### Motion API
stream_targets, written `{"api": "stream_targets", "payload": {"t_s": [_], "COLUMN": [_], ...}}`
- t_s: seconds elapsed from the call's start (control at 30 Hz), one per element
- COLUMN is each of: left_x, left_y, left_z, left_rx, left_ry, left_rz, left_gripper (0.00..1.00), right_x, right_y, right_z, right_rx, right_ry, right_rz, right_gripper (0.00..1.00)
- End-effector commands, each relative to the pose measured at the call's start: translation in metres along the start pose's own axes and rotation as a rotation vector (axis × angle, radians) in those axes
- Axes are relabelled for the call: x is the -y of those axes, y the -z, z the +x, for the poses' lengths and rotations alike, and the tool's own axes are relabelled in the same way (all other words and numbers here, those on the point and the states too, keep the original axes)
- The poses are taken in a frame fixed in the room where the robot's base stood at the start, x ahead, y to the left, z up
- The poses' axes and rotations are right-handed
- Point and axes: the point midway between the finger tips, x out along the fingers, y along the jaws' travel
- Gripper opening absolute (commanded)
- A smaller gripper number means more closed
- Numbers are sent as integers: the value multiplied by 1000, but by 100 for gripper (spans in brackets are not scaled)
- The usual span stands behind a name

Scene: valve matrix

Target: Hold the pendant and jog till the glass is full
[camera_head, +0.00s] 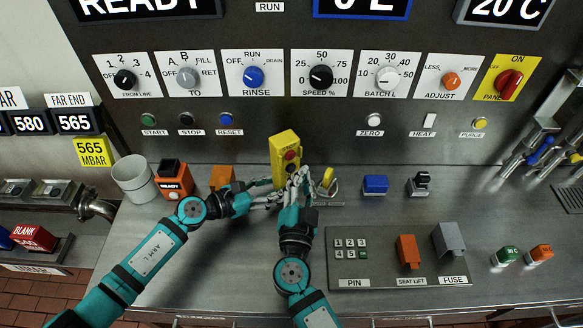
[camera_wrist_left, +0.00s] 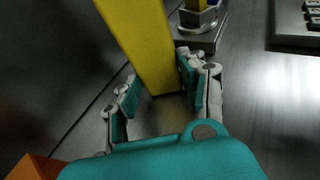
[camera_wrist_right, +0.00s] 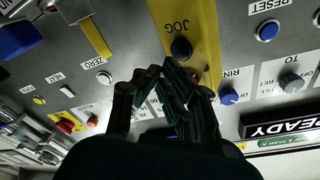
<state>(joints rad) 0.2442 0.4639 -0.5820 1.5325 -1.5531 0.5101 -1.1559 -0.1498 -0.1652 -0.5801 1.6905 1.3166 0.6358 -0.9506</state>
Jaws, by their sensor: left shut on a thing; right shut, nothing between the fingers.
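The yellow pendant (camera_head: 284,143) stands upright above the steel counter, with a red button (camera_head: 290,155) and a dark button below it. My left gripper (camera_head: 268,193) is shut on the pendant's lower part; the left wrist view shows its fingers on either side of the yellow body (camera_wrist_left: 145,45). My right gripper (camera_head: 301,178) is shut and empty, its tips close to the pendant's front. In the right wrist view its fingertips (camera_wrist_right: 170,70) are beside the dark button (camera_wrist_right: 181,48) under the word JOG; I cannot tell whether they touch it. I cannot make out a glass.
The panel behind carries several knobs, including the blue RINSE knob (camera_head: 253,75). A yellow-handled part (camera_head: 327,181) is just right of my grippers. A keypad plate (camera_head: 385,273) lies front right.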

Motion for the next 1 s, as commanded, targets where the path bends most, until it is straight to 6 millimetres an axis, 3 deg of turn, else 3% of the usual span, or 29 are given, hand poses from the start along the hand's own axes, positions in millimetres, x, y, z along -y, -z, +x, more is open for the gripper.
{"api": "stream_targets", "payload": {"t_s": [1.0], "left_x": [0], "left_y": [0], "left_z": [0], "left_rx": [0], "left_ry": [0], "left_rz": [0], "left_gripper": [24], "right_x": [6], "right_y": [-1], "right_z": [10], "right_rx": [-6], "right_ry": [-1], "right_rz": [6], "right_gripper": [0]}}
